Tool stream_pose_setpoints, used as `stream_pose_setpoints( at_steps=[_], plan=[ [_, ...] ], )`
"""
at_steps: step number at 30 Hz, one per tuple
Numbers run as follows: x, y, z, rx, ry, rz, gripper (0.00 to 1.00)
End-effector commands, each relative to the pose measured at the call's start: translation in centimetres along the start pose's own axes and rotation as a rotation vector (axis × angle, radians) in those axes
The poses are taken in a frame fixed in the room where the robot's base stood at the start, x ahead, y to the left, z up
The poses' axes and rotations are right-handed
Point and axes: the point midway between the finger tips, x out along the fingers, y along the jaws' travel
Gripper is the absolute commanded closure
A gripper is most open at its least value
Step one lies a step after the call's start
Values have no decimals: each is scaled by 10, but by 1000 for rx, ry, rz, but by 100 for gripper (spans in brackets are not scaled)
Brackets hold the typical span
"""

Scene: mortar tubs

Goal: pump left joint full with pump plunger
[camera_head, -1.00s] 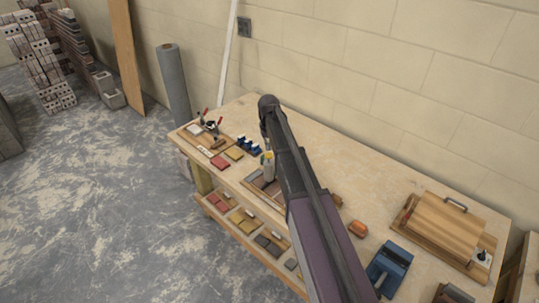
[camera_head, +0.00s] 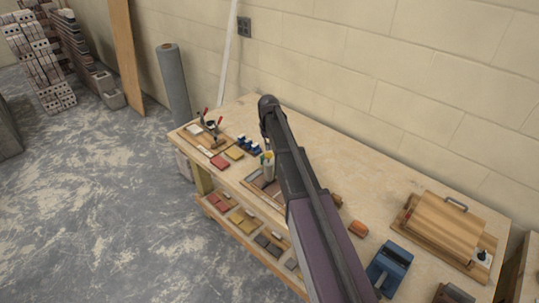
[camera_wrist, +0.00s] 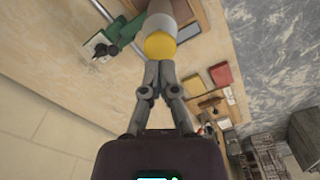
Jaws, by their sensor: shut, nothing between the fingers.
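The pump (camera_head: 268,169) is a pale upright cylinder on the bench. Its plunger has a round yellow top (camera_wrist: 160,46) in the wrist view, at the end of a grey-white body. My gripper (camera_wrist: 159,66) is shut and empty, with its fingertips right at the edge of the yellow top. I cannot tell whether they touch it. In the head view my arm hides most of the gripper. A shallow wooden tray (camera_head: 252,184) with brown pieces lies beside the pump, partly behind my arm. I cannot make out the left joint or how full it is.
Red (camera_head: 219,162) and yellow (camera_head: 234,153) blocks, blue parts (camera_head: 247,146) and a board with red-handled clamps (camera_head: 197,128) lie to the left. A blue tool (camera_head: 390,266) and a handled wooden board (camera_head: 442,222) stand right. The bench's back middle is clear, before a block wall.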

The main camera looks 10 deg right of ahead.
Motion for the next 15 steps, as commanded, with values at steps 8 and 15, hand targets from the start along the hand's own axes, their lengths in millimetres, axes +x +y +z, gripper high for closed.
stream_pose_setpoints(
  at_steps=[8, 15],
  plan=[
    [8, 0, 0, 0, 0, 0, 100],
    [14, 0, 0, 0, 0, 0, 100]
  ],
)
